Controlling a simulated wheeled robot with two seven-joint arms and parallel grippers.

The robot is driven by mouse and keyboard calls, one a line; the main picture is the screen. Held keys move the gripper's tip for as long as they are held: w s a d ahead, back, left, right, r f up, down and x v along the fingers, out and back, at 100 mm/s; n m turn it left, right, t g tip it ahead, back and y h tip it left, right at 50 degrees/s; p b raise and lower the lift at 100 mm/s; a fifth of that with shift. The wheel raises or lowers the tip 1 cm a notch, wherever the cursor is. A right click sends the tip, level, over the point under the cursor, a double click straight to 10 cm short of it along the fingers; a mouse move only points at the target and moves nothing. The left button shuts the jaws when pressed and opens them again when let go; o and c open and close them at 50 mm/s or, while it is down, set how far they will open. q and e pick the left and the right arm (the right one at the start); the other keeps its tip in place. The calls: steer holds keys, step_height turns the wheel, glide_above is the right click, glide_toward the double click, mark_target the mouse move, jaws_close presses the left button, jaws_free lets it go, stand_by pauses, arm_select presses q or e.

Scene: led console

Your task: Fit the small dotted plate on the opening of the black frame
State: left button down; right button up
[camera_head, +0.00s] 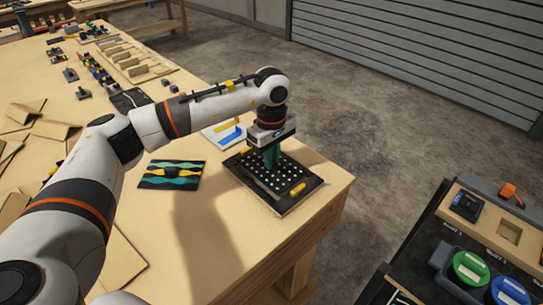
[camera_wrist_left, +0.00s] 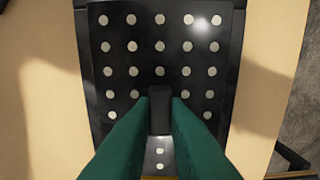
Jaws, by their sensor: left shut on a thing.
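The small dotted plate (camera_head: 285,171) is black with rows of white dots. It lies over the black frame (camera_head: 284,205) at the table's right corner. In the left wrist view the plate (camera_wrist_left: 160,58) fills the middle, with a dark upright grip (camera_wrist_left: 160,108) near its lower part. My left gripper (camera_head: 270,166) points down over the plate, and its green fingers (camera_wrist_left: 160,118) are shut on that grip. The opening is hidden under the plate, and I cannot tell whether the plate is seated flush. My right gripper is not in view.
A black and green patterned panel (camera_head: 171,175) lies left of the frame. A white sheet with blue and yellow shapes (camera_head: 222,133) lies behind it. Cardboard pieces and small parts cover the table's left and back. A console with green (camera_head: 470,268) and blue buttons stands at lower right.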

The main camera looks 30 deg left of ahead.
arm_select(q)
steer(key=shift+f+b, duration=0.7)
steer(key=shift+f, duration=0.2)
stand_by(0.5)
steer(key=c, duration=1.3)
jaws_free()
steer(key=shift+c, duration=0.2)
steer(key=shift+r, duration=0.1)
step_height(320, 180, up, 12)
steer(key=b, duration=0.1)
steer(key=shift+b, duration=0.3)
